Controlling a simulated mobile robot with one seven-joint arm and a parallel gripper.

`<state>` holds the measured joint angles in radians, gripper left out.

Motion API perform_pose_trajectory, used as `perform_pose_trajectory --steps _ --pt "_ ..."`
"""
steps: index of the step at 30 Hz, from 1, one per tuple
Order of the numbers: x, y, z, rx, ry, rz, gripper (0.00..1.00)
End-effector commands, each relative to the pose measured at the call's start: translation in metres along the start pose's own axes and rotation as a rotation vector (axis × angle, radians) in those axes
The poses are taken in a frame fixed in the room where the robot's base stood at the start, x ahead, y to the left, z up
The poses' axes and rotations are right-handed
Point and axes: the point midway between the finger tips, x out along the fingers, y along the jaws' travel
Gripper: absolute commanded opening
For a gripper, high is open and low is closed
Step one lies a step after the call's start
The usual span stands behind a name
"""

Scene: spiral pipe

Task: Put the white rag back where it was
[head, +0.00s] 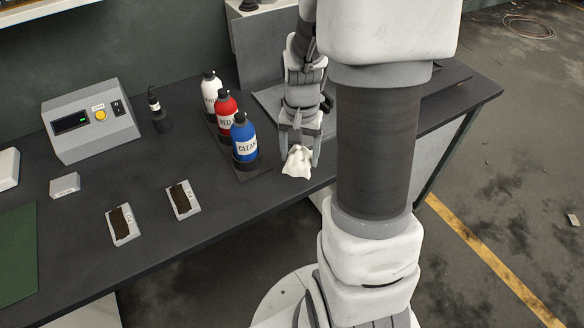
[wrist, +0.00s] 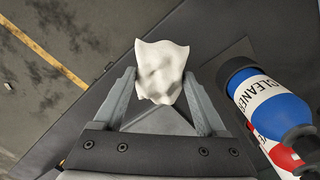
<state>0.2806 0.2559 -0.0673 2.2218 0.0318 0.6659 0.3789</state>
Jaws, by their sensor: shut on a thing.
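The white rag (head: 297,162) is a crumpled cloth between the fingers of my gripper (head: 299,150), near the front edge of the dark table, right of the bottles. In the wrist view the white rag (wrist: 162,70) bunches between both fingertips of my gripper (wrist: 163,88). The gripper is shut on it. I cannot tell for sure whether the rag touches the table top. Part of the rag between the fingers is hidden in the head view.
A blue cleaner bottle (head: 244,140), a red bottle (head: 226,112) and a white bottle (head: 210,92) stand in a row close left of my gripper. Two small trays with brown pieces (head: 122,225) lie further left. A grey control box (head: 90,122) stands at the back left.

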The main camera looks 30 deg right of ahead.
Motion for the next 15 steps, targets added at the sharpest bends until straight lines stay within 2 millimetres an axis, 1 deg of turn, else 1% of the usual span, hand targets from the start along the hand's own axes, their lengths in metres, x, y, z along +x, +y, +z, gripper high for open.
perform_pose_trajectory --steps 1,5,8,15 --pt "0.005 -0.007 0.001 -0.004 0.000 0.000 0.29" --pt "0.010 -0.016 0.002 0.000 0.001 0.000 0.29" --pt "0.016 -0.017 0.003 0.001 0.000 0.000 0.29" --pt "0.049 -0.017 0.002 0.001 0.000 0.000 0.29"
